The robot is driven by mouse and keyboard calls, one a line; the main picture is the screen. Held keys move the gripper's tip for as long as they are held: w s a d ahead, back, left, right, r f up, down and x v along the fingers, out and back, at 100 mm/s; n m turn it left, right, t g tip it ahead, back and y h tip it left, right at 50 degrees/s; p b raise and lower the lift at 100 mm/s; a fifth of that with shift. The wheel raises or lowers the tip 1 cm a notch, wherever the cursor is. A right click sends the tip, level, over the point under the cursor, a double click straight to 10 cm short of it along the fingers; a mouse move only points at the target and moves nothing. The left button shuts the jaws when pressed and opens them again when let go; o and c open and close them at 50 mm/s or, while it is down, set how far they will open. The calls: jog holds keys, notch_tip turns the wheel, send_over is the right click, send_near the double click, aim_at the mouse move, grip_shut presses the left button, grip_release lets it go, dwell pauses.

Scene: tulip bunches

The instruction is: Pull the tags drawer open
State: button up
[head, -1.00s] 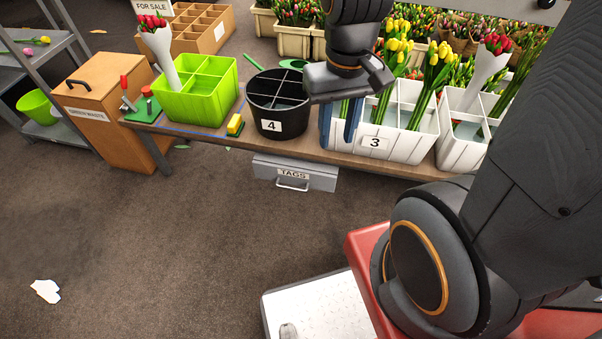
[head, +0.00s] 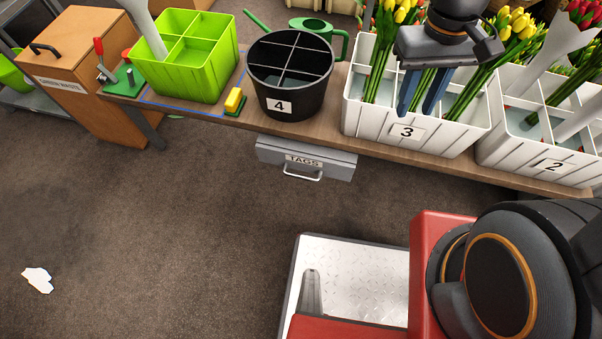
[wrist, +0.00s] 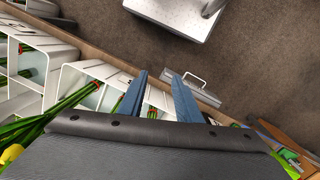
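The grey tags drawer (head: 325,161) hangs under the front edge of the wooden bench, with a "TAGS" label and a pale bar handle (head: 302,176) on its front. It looks closed. The drawer also shows in the wrist view (wrist: 203,88), with its handle (wrist: 190,76) on the far side of the bench edge. My gripper (head: 424,108) is in front of the white crate marked 3, above and to the right of the drawer. Its two blue fingers (wrist: 160,85) are apart with nothing between them, and they do not touch the handle.
On the bench (head: 390,160) stand a black bucket marked 4 (head: 297,98), white crates 3 (head: 440,135) and 2 (head: 545,158) with tulips, a lime crate (head: 200,85) and a yellow block (head: 234,100). The floor (head: 190,220) before the drawer is clear.

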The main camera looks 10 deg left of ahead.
jog(key=w+a+f+n+h+b, duration=0.1)
jog(key=w+a+f+n+b, duration=0.25)
jog(key=a+f+b, duration=0.55)
jog(key=w+a+f+n+h+b, duration=0.15)
jog(key=a+f+n+b, duration=0.35)
jog(key=f, duration=0.8)
jog(key=n+t+h+b, duration=0.2)
jog(key=n+b, duration=0.3)
jog(key=b, duration=0.9)
send_near(300, 176)
jog(key=shift+y, duration=0.25)
jog(key=b+x, duration=0.3)
jog(key=x, duration=0.4)
jog(key=shift+w+d+f, duration=0.1)
jog(key=shift+d+f, duration=0.15)
jog(key=shift+d, duration=0.1)
grip_shut()
